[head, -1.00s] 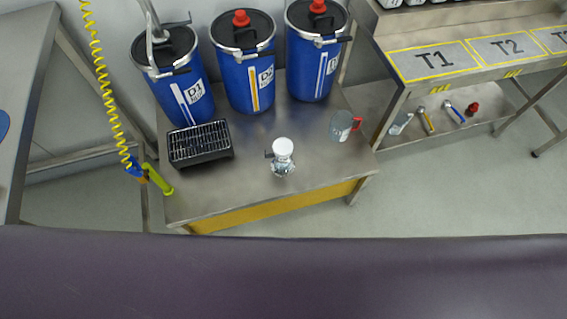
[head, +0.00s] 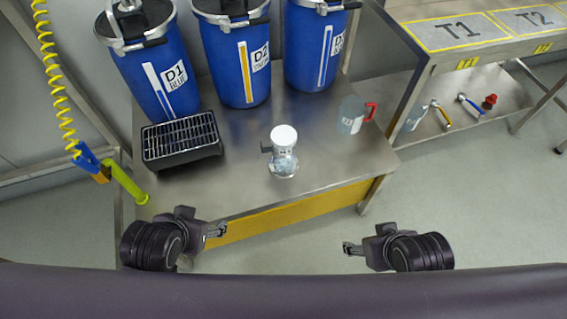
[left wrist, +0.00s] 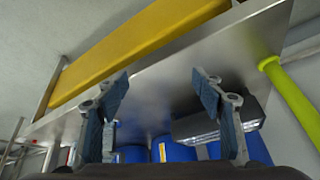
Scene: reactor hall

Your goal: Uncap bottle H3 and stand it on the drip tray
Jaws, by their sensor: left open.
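A small clear bottle with a white cap (head: 284,150) stands upright on the steel table (head: 235,185); I cannot read its label. A dark bracket-like piece sticks out at its left side. The black drip tray (head: 182,158) with a metal grate lies left of it, empty. The tray also shows in the left wrist view (left wrist: 250,110), partly behind a finger. My left gripper (head: 217,229) is open and empty by the table's front edge, apart from the bottle; its spread fingers show in the left wrist view (left wrist: 160,98). My right gripper (head: 350,248) is in front of the table, touching nothing.
Blue drums (head: 240,60) line the table's back. A clear jug with a red handle (head: 352,115) stands right of the bottle. A yellow-green handle (head: 125,181) hangs at the left corner. A bench (head: 450,32) with tools on its lower shelf is at right.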

